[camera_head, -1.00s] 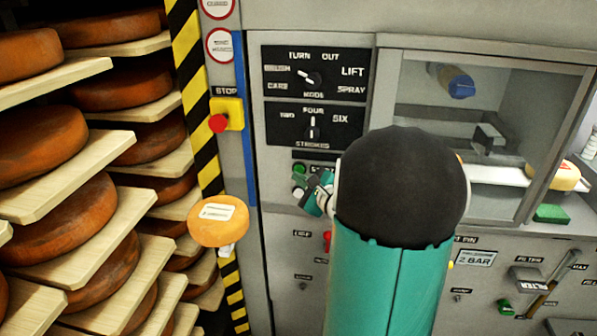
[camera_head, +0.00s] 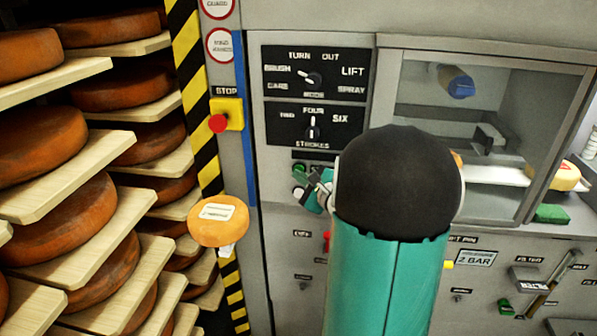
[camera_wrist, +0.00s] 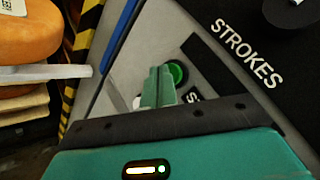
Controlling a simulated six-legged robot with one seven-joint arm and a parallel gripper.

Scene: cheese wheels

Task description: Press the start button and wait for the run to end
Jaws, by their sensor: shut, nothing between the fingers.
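The green start button (camera_wrist: 177,73) shows in the wrist view on the grey panel, below the STROKES lettering. My gripper (camera_wrist: 158,72) is shut and empty, with its fingertips beside and partly over the button's left side. I cannot tell whether the tips touch it. In the head view my gripper (camera_head: 318,190) is close to the panel under the two black dial plates, largely hidden by my own arm. A bit of the green button (camera_head: 298,170) shows just above and left of it.
A red stop button (camera_head: 218,124) on a yellow box sits left of the dials. The mode dial (camera_head: 313,79) and strokes dial (camera_head: 312,132) are above. Cheese wheels on wooden shelves (camera_head: 90,195) fill the left. A glass-fronted chamber (camera_head: 485,120) is at right.

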